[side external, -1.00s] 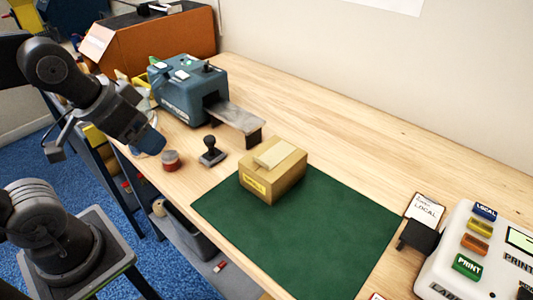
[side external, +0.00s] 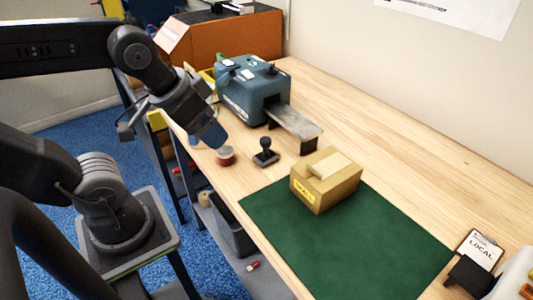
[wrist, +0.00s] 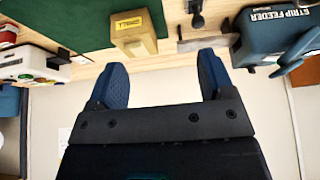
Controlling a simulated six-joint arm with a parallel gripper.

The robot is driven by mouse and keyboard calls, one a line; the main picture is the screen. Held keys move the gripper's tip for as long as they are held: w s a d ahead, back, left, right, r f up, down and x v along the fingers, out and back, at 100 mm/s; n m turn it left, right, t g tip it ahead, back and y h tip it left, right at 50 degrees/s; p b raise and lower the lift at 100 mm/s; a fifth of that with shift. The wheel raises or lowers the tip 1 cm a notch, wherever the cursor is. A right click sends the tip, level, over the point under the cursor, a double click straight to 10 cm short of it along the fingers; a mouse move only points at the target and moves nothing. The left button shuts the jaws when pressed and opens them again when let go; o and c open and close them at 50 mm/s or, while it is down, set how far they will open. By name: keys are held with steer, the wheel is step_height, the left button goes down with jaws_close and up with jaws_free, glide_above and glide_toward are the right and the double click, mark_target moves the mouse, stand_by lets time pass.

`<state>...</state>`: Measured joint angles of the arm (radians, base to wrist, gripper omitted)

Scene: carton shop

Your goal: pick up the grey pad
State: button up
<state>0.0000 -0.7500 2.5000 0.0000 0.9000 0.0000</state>
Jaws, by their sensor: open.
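My gripper (side external: 212,137) hangs at the left edge of the bench in the side external view, its blue fingers pointing down and right. In the wrist view the two fingers (wrist: 163,65) are spread wide with nothing between them. A small round thing with a grey top and red side (side external: 225,156) sits on the bench just below and right of the fingertips; I cannot tell whether it is the grey pad. It does not show in the wrist view. No other grey pad can be made out.
A black-handled stamp (side external: 265,153) stands right of the round thing. Behind is a blue strip feeder (side external: 250,90) with a grey outfeed (side external: 297,122). A small carton (side external: 327,185) sits on the green mat (side external: 340,245). A card stand (side external: 475,255) is at right. The mat's front is clear.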

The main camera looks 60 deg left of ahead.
steer(key=shift+c, duration=1)
steer(key=n+g+y, duration=0.2)
steer(key=n+g, duration=0.3)
steer(key=n, duration=0.9)
glide_above(266, 139)
steer(key=d, duration=0.1)
step_height(266, 139, down, 6)
steer(key=f, duration=0.4)
steer(key=a+f, duration=0.1)
steer(key=f, duration=0.8)
steer(key=shift+a+f, duration=0.15)
steer(key=shift+a, duration=0.1)
steer(key=shift+c, duration=0.4)
steer(key=c, duration=0.9)
